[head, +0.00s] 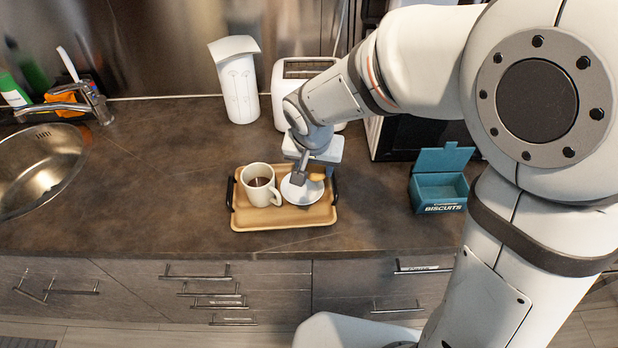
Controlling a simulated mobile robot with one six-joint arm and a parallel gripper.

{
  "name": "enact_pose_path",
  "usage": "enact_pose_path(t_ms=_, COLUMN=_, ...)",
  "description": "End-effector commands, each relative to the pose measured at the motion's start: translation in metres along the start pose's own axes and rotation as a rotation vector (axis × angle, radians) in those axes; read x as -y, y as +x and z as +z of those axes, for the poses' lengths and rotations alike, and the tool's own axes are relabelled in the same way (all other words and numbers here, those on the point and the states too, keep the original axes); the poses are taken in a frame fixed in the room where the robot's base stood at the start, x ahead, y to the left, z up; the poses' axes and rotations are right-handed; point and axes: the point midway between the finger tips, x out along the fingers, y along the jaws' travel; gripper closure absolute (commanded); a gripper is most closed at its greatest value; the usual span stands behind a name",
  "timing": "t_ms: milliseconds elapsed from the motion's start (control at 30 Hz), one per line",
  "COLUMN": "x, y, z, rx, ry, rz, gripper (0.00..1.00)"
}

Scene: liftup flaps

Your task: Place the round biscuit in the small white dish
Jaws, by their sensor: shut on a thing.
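The small white dish (300,194) sits on the wooden tray, to the right of the mug. My gripper (314,174) is over the dish's upper right part, pointing down. It is shut on the round biscuit (317,177), a small tan-yellow piece showing between the fingers. The biscuit is at or just above the dish; I cannot tell whether it touches it. My gripper hides part of the dish and most of the biscuit.
The wooden tray (262,219) has dark handles and also holds a white mug (258,186) with a dark drink. An open teal biscuit box (438,190) stands to the right. A toaster (300,72) and paper roll (238,88) stand behind. A sink (38,165) is left.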

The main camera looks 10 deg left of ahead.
Motion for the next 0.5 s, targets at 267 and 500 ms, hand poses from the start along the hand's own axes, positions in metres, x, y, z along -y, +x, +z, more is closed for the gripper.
enact_pose_path(t_ms=267, x=0.000, y=0.041, z=0.012, rx=0.003, ry=-0.002, rz=0.001, gripper=0.75)
enact_pose_path(t_ms=500, x=0.000, y=0.067, z=0.019, rx=0.005, ry=-0.003, rz=0.002, gripper=0.75)
